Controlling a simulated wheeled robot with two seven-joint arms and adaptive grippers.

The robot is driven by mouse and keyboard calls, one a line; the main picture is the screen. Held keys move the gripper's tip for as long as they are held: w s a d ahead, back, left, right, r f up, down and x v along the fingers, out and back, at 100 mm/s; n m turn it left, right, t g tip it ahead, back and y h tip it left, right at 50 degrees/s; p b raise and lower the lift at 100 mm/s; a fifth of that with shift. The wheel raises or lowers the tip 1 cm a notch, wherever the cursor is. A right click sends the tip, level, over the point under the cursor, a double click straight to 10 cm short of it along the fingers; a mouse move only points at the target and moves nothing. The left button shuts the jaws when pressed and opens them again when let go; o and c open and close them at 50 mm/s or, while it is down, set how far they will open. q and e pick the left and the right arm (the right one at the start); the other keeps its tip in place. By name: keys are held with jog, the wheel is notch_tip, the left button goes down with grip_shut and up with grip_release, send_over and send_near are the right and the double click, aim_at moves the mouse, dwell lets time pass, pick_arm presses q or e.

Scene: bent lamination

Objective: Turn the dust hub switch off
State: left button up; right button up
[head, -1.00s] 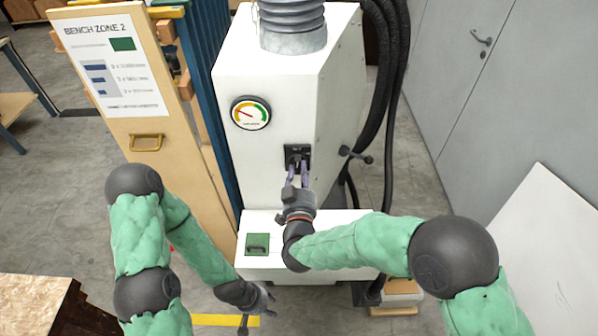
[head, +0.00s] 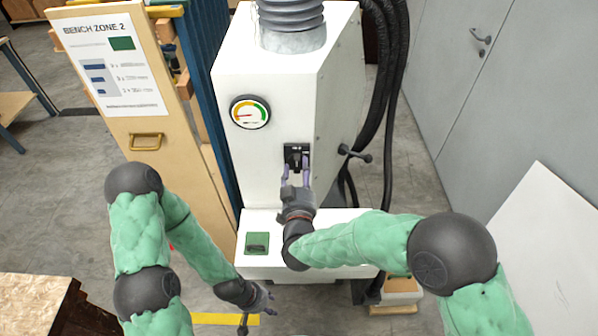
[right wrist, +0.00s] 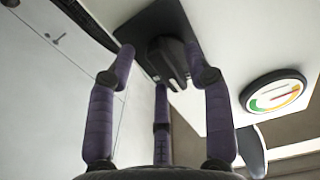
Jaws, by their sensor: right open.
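The dust hub switch (head: 297,156) is a small black block on the front of the white dust hub (head: 262,172). In the right wrist view, its dark raised lever (right wrist: 168,62) stands out from a black plate. I cannot tell its on or off position. My right gripper (head: 296,171) is just below and in front of the switch, open and empty. In the wrist view, its purple fingers (right wrist: 163,75) spread around the lever, with the lower finger under it; contact is unclear. My left gripper (head: 264,298) hangs low in front of the hub base, its jaw state unclear.
A round gauge (head: 250,112) is left of the switch. A black handle (head: 355,153) juts from the hub's right side, near black hoses (head: 385,90). A wooden panel (head: 150,125) stands left. A green plate (head: 257,243) is on the hub's lower ledge.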

jog(key=shift+s, duration=0.15)
jog(key=s, duration=1.1)
jog(key=shift+s, duration=0.35)
